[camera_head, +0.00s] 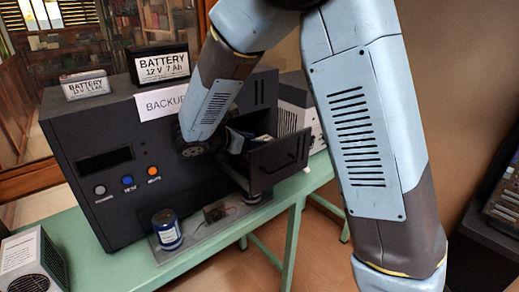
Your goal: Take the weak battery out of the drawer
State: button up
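The dark drawer (280,163) stands pulled out from the right side of the dark backup unit (120,150), its handle facing the front right. Something pale lies inside the drawer, mostly hidden, and I cannot tell whether it is the weak battery. My gripper (241,141) is at the drawer's open top, at its left end. Its fingers are small and partly hidden, so I cannot tell whether they are open or hold anything. Two labelled batteries stand on top of the unit: a black "12 V 7 Ah" one (160,66) and a smaller grey one (87,86).
The unit stands on a green bench (90,247). A blue can (166,229) and a small brown part (215,212) are in front of it. A vented grey box (32,263) is at the left. A white device (299,112) stands behind the drawer.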

grip_shut()
jog(key=shift+r, duration=0.1)
dwell(0.3)
